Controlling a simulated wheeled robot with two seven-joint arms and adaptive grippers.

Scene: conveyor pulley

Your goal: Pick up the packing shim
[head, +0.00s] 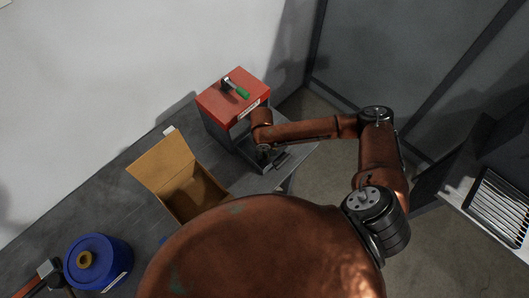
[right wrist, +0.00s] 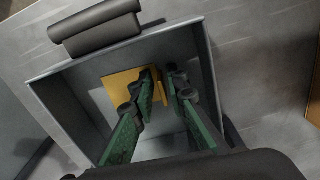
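The packing shim appears to be the flat yellow piece (right wrist: 118,88) inside a grey open drawer (right wrist: 68,98) in the right wrist view. My right gripper (right wrist: 162,82) reaches down into this drawer. Its green fingers stand apart with a narrow gap, and the left finger covers part of the yellow piece. A yellow edge shows between the fingers; whether they touch it I cannot tell. In the head view my right gripper (head: 264,150) is over the drawer of the red-topped cabinet, and the shim is hidden. My left gripper is not in view.
The red-topped cabinet (head: 218,100) carries a green-handled tool (head: 238,90). An open cardboard box (head: 164,163) stands beside it on the grey bench (head: 130,200). A blue spool (head: 110,262) and a hammer (head: 45,272) lie at lower left. The drawer walls surround my fingers closely.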

